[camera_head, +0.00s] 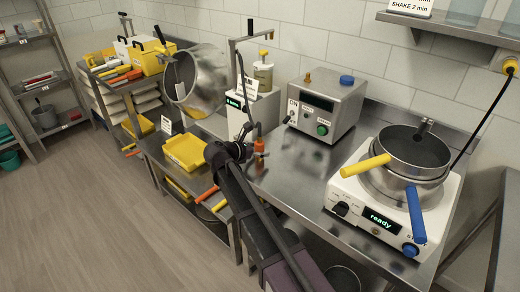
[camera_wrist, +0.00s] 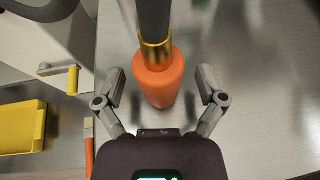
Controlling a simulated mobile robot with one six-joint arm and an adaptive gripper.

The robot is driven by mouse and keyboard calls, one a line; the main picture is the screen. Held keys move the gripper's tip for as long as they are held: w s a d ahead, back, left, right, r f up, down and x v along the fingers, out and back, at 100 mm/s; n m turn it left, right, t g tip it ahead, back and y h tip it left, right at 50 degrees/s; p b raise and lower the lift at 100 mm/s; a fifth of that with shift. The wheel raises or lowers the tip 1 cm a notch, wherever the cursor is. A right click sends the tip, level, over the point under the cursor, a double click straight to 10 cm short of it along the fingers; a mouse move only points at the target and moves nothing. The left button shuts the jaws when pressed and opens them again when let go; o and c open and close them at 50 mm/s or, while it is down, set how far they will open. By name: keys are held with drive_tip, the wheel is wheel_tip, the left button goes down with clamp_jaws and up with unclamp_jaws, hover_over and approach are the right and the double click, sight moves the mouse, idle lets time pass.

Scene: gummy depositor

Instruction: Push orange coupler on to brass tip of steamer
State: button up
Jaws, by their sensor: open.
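The orange coupler (camera_wrist: 160,80) is upright in the wrist view, directly below the brass tip (camera_wrist: 155,50) on the end of a dark hose. The brass meets the coupler's top in this view; I cannot tell how far it is seated. My gripper (camera_wrist: 161,92) is open, with one finger on each side of the coupler and a visible gap on both sides. In the head view the coupler (camera_head: 259,146) stands above the steel counter, just right of my gripper (camera_head: 242,151). A steel box with a blue cap (camera_head: 326,104), possibly the steamer, stands behind it.
A yellow tray (camera_head: 185,152) lies left of my gripper. A white cooker with a pot (camera_head: 396,190) stands on the right. A white unit (camera_head: 248,108) and a tilted steel drum (camera_head: 203,82) are behind. Bare steel counter (camera_head: 290,172) lies right of the coupler.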

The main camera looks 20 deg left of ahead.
sight(258, 141)
clamp_jaws()
drive_tip(key=shift+r, duration=0.1)
idle(0.4)
wheel_tip(258, 141, up, 3)
drive_tip(key=p, duration=0.3)
drive_tip(key=shift+r, duration=0.15)
drive_tip(key=s+d+p, duration=0.1)
drive_tip(key=s+d, duration=0.1)
drive_tip(key=s, duration=0.5)
drive_tip(key=s+d+r+p, duration=0.1)
drive_tip(key=s+d, duration=0.1)
drive_tip(key=s, duration=0.6)
drive_tip(key=shift+s+r, duration=0.25)
drive_tip(key=shift+s, duration=0.05)
drive_tip(key=c, duration=0.9)
unclamp_jaws()
clamp_jaws()
